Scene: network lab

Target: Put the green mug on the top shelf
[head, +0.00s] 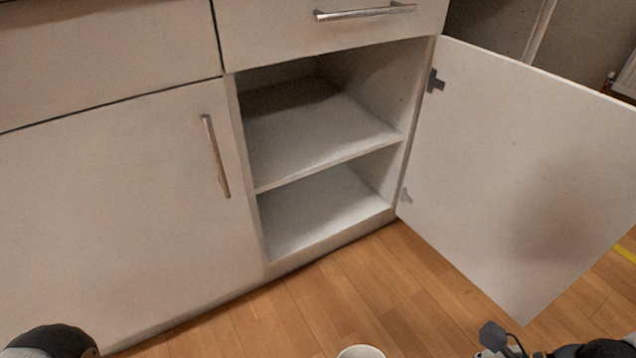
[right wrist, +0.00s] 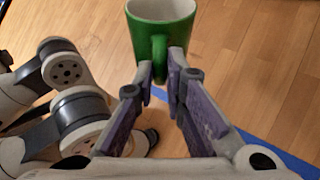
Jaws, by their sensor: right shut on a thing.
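The green mug (right wrist: 180,35) is in the right wrist view, with a white inside and its handle towards me. My right gripper (right wrist: 165,80) is shut on the mug by its handle. In the head view only the mug's pale rim (head: 361,352) shows at the bottom edge. The top shelf (head: 315,135) is the upper board inside the open cabinet, and it looks empty. The fingers of my right gripper are not clear in the head view. My left gripper is not in view.
The cabinet door (head: 530,160) stands wide open to the right. The lower compartment floor (head: 320,210) is empty. A closed door with a handle (head: 216,157) is at left, and a closed drawer (head: 330,25) is above. The wooden floor (head: 350,285) in front is clear.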

